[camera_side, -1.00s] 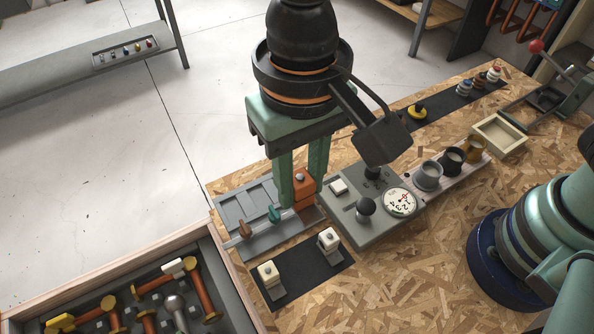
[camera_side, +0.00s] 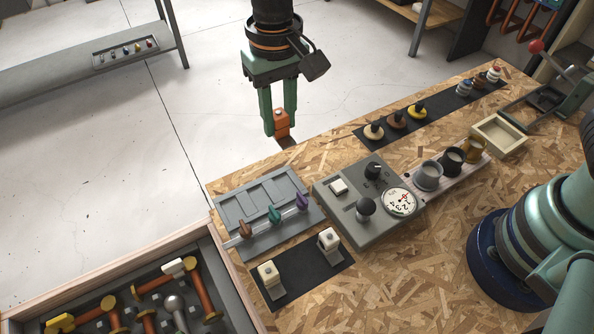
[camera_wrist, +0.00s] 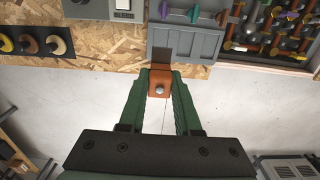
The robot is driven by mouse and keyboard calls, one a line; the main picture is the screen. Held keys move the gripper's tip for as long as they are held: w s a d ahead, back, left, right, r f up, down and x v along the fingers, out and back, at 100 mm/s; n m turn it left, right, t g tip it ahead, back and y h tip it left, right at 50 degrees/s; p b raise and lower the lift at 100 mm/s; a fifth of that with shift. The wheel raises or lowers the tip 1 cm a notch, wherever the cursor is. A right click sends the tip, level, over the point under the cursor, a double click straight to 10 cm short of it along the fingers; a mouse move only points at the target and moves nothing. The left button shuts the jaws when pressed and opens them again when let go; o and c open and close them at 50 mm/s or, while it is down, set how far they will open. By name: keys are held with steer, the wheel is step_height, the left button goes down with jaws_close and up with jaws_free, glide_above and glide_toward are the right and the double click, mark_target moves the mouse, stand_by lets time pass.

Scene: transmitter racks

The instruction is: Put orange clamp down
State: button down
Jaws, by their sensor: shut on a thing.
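My gripper (camera_side: 280,122) is shut on the orange clamp (camera_side: 282,119), a small block with a round grey bolt on its face. It is held in the air by the far edge of the bench, beyond the grey control box. In the wrist view the clamp (camera_wrist: 160,83) sits between the green fingers, with the bench edge and the grey slotted rack (camera_wrist: 213,42) past it. In the side view two cream clamps (camera_side: 268,273) (camera_side: 330,240) stand on a black mat (camera_side: 301,264) at the front.
The grey rack (camera_side: 237,207) holds brown, teal and purple levers. The control box (camera_side: 345,222) has knobs and a dial. Several round-based knobs stand on a black strip (camera_side: 435,107) at the back. A wooden box (camera_side: 130,262) of tools is at lower left. Bare board lies at front right.

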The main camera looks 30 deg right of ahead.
step_height(320, 180, down, 12)
steer(key=shift+f, duration=0.1)
stand_by(0.4)
steer(key=shift+f, duration=0.4)
steer(key=shift+f, duration=0.15)
steer(key=c, duration=0.6)
jaws_free()
